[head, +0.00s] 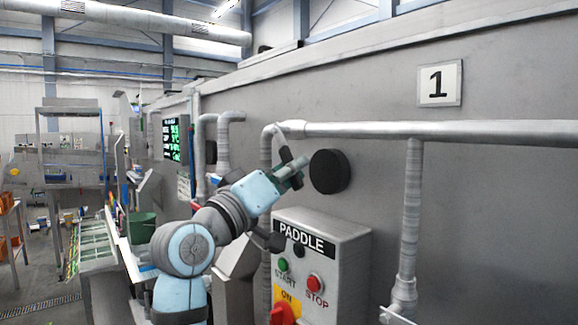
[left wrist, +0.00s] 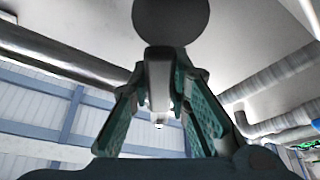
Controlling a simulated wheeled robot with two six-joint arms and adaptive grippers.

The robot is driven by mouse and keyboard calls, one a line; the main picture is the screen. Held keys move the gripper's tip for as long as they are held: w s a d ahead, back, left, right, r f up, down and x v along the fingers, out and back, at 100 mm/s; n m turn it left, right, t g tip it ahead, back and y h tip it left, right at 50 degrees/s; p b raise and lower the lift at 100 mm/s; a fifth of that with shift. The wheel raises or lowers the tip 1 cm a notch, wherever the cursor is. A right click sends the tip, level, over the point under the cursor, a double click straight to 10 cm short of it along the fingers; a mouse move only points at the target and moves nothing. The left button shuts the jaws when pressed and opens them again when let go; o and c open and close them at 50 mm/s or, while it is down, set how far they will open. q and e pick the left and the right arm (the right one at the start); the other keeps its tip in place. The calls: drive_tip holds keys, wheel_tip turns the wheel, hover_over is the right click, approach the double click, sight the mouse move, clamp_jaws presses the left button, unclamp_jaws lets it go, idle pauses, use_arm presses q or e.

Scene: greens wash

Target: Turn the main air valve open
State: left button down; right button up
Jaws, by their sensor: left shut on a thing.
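The valve shows as a black round piece (head: 330,171) on the grey machine wall, right of my left gripper (head: 294,174). I take it to be the main air valve; no label on it is readable. In the left wrist view, a dark round piece (left wrist: 172,20) is at the top, with a pale grey bar (left wrist: 158,78) below it, between the green fingers of my left gripper (left wrist: 162,98). The gripper is shut on this bar, which I take for the valve's handle. The fingers hide part of it. My right gripper is not in view.
The grey PADDLE box (head: 322,258) with START and STOP buttons and a red knob (head: 283,314) sits just below the gripper. A pale pipe (head: 450,131) runs along the wall above. A sign "1" (head: 439,83) is at upper right. A green bucket (head: 142,228) stands at left.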

use_arm(q)
drive_tip(key=shift+r, duration=0.1)
idle(0.3)
drive_tip(key=c, duration=1.5)
unclamp_jaws()
drive_tip(key=v, duration=1.2)
drive_tip(key=shift+s, duration=0.1)
